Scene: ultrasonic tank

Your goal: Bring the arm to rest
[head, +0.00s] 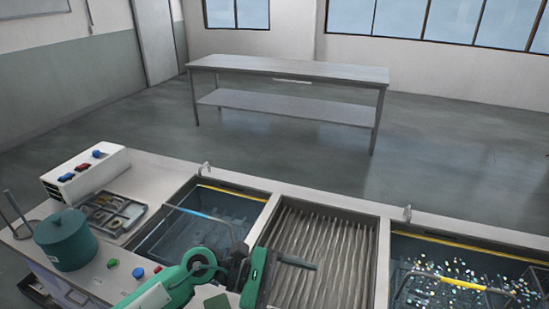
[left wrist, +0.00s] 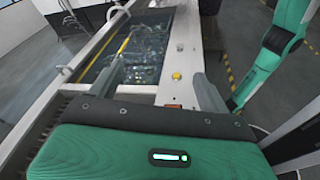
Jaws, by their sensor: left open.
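My left arm, green and dark grey, comes in at the bottom of the head view. My left gripper (head: 298,262) is over the ribbed drain section (head: 335,240), between the two tanks. In the left wrist view the left gripper (left wrist: 163,85) has its fingers spread wide with nothing between them. Beyond the fingers are a tank of sparkling liquid (left wrist: 150,45) and a pale counter edge with a yellow button (left wrist: 176,76). My right gripper does not show; a green arm link, likely of my right arm, shows at the right of the wrist view.
The left tank (head: 160,243) holds a basket with a blue-grip handle (head: 205,214). The right tank (head: 470,250) has bubbles and a yellow-handled basket (head: 455,284). A green pot (head: 66,240), a tray (head: 112,215) and a white control box (head: 85,174) stand at left. An empty metal table (head: 290,70) stands behind.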

